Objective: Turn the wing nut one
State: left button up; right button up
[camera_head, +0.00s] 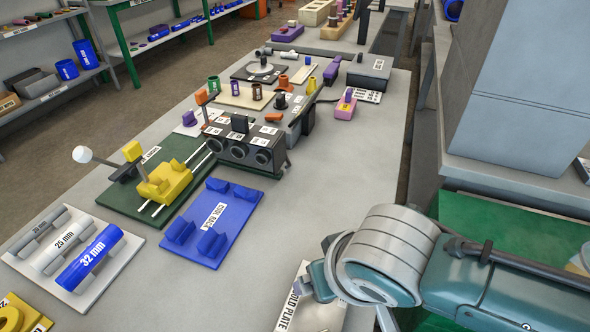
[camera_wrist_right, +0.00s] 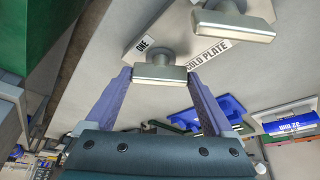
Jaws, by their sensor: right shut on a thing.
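Wing nut one (camera_wrist_right: 160,71) is a grey metal bar on a short round stem. It stands on the pale plate beside the label reading ONE (camera_wrist_right: 146,43) in the right wrist view. My right gripper (camera_wrist_right: 159,77) has its two purple fingers at the ends of the bar and is shut on it. A second, similar wing nut (camera_wrist_right: 232,22) stands on the same plate, apart from the fingers. In the head view the plate (camera_head: 310,300) shows at the bottom, partly hidden by my right arm, and both nuts are hidden. My left gripper is not in view.
The blue cool rack (camera_head: 237,224) and the holder with the blue 32 mm pipe (camera_head: 91,257) lie left of the plate. A green board with a yellow clamp (camera_head: 165,181) and a dark block (camera_head: 240,146) stand farther back. The grey table between is clear.

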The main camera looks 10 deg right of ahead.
dwell(0.3)
jog(key=o, duration=1.1)
jog(key=shift+p+v, duration=1.65)
jog(key=shift+v, duration=3.4)
jog(key=shift+f, duration=0.1)
